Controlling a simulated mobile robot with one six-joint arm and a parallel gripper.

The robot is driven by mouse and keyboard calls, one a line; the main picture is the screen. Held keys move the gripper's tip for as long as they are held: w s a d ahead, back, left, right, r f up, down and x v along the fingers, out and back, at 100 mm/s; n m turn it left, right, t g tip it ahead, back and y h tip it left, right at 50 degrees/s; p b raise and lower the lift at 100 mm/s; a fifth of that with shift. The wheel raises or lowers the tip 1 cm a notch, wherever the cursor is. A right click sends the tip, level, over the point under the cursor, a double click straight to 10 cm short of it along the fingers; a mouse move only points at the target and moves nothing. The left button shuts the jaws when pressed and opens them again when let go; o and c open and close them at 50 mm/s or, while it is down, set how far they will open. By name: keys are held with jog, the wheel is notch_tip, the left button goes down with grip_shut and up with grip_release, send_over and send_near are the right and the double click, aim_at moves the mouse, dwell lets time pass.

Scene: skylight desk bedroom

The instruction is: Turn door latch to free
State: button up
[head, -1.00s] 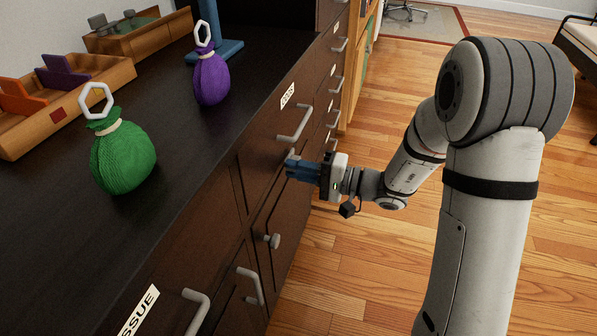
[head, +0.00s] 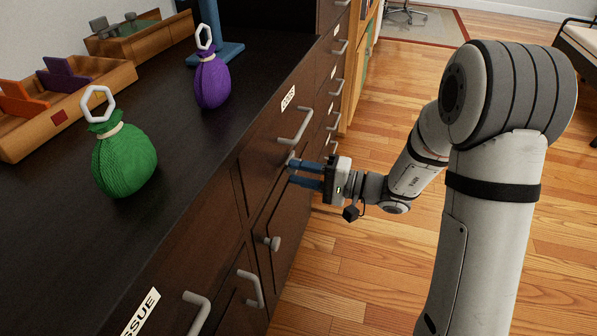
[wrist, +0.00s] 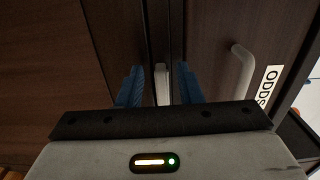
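The door latch shows in the wrist view as a narrow light-grey bar (wrist: 162,86) on the dark cabinet front, between my two blue fingers. In the head view a small grey piece of it (head: 293,162) shows near my fingertips. My gripper (head: 302,174) points at the cabinet front, with its fingers spread apart. In the wrist view my gripper (wrist: 160,88) has one finger on each side of the latch, with gaps visible between. The cabinet door (head: 286,215) with a round knob (head: 272,243) lies below and is shut.
A drawer handle (head: 296,127) beside an ODDS label (head: 288,97) is close above my gripper. A green bag (head: 124,160) and a purple bag (head: 212,82) stand on the dark cabinet top.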

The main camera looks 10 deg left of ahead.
jog(key=s+d+p, duration=0.1)
jog(key=d+p, duration=0.1)
jog(key=d, duration=0.5)
dwell(0.3)
jog(key=s+d+r+n+g+h+p, duration=0.1)
jog(key=s+d+r+g+h+p, duration=0.2)
jog(key=s+r+p, duration=0.6)
jog(key=s+d+r+n+g+h+p, duration=0.1)
jog(key=s+r+n+g+h+p, duration=0.3)
jog(key=r+p, duration=0.8)
jog(key=s+d+r+m+t+h+p, duration=0.1)
jog(key=d+r+t+h+p, duration=0.1)
jog(key=r, duration=0.5)
jog(key=s+d+r+m+t+h+p, duration=0.1)
jog(key=d+r+t+h+p, duration=0.1)
jog(key=d+r+h+p, duration=0.3)
jog(key=s+d+r+m+t+h+p, duration=0.1)
jog(key=d+r+t+h+p, duration=0.2)
jog(key=r+p, duration=0.7)
jog(key=d, duration=0.2)
jog(key=shift+s+d+m+h, duration=0.2)
jog(key=shift+d+m+h, duration=0.1)
jog(key=shift+d+h, duration=0.1)
jog(key=shift+o, duration=0.4)
